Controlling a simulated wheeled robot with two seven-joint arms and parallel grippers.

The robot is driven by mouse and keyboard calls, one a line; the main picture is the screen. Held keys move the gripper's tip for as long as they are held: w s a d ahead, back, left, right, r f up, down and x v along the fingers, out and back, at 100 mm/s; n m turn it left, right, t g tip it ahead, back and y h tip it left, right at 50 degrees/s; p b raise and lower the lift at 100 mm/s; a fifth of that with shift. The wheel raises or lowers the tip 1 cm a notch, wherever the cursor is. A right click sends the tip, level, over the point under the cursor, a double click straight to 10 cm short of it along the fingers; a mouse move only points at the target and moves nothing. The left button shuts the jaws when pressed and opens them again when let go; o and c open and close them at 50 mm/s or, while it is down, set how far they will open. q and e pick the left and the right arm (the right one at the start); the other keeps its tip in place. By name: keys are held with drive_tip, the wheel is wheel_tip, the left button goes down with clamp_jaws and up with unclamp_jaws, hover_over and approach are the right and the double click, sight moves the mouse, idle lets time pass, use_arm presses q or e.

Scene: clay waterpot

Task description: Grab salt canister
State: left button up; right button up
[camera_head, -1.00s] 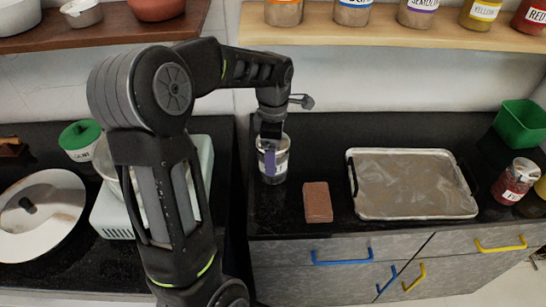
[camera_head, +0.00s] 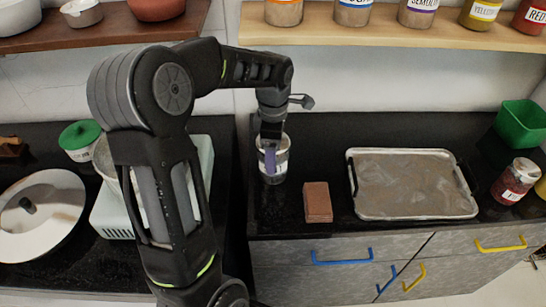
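A clear and white canister (camera_head: 281,169) stands on the black counter right of my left arm. Its label is too small to read. My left gripper (camera_head: 270,160) points down at this canister, with a purple-tinted finger overlapping its near side. Whether it grips the wall cannot be told. I cannot tell which canister holds salt. My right gripper is out of view.
A brown block (camera_head: 317,202) and a metal tray (camera_head: 412,210) lie right of the canister. A red-filled jar (camera_head: 515,181) and green bin (camera_head: 522,123) stand at far right. Labelled jars line the wooden shelf (camera_head: 400,37) above. A white pan lid (camera_head: 45,217) lies at left.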

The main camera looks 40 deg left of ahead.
use_arm(q)
drive_tip(key=shift+r, duration=0.1)
wheel_tip(320, 180, up, 10)
drive_tip(key=shift+f, duration=0.1)
idle(0.5)
idle(0.6)
